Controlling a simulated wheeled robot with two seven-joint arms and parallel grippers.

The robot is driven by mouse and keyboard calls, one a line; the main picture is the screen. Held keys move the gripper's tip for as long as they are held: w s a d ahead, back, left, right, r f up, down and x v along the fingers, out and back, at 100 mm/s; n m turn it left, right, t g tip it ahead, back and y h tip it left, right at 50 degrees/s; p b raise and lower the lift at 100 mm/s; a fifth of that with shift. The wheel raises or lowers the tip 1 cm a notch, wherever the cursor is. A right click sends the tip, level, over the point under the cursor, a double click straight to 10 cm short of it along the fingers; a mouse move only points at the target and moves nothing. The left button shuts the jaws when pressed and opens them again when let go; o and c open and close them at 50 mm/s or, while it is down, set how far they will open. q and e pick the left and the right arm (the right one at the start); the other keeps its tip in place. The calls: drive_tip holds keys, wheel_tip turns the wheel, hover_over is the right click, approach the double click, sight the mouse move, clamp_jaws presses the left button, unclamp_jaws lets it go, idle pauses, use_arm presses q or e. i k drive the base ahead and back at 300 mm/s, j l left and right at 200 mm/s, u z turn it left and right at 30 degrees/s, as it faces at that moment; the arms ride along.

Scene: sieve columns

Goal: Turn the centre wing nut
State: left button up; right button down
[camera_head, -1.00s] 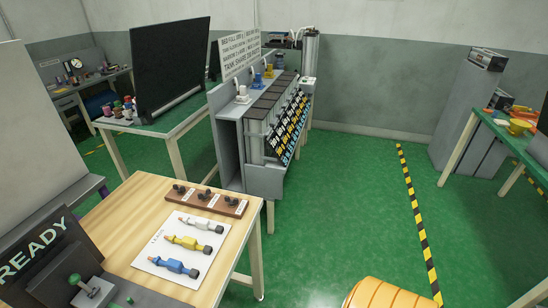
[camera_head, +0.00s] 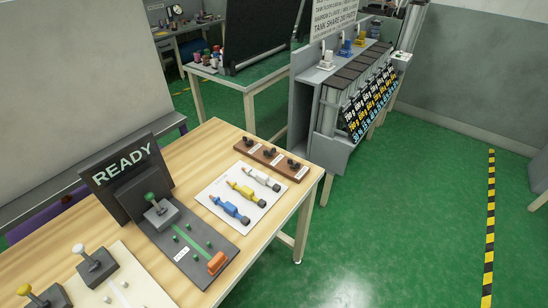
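A brown block (camera_head: 304,172) lies at the far right corner of the wooden table (camera_head: 190,150). It bears three small dark knobs in a row, with white labels in front; the centre knob (camera_head: 269,152) stands between the left knob (camera_head: 249,141) and the right knob (camera_head: 293,163). They may be wing nuts, but they are too small to make out their wings. A grey tank unit (camera_head: 305,105) behind the table has white (camera_head: 327,60), blue (camera_head: 346,47) and yellow (camera_head: 360,40) fittings on top. Neither of my grippers is in view.
A white card (camera_head: 225,218) with blue, yellow and white tools lies in front of the block. A black READY sign (camera_head: 122,166) and a grey panel (camera_head: 205,262) with a green-knobbed lever stand to its left. Green floor (camera_head: 410,220) is clear to the right.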

sight(273, 150)
drive_tip(key=i+l, duration=0.2)
drive_tip(key=l, duration=0.15)
drive_tip(key=i+l, duration=0.2)
drive_tip(key=l, duration=0.2)
drive_tip(key=i+l, duration=0.2)
drive_tip(key=l, duration=0.15)
drive_tip(key=i+l, duration=0.2)
drive_tip(key=l, duration=0.15)
drive_tip(key=u, duration=0.05)
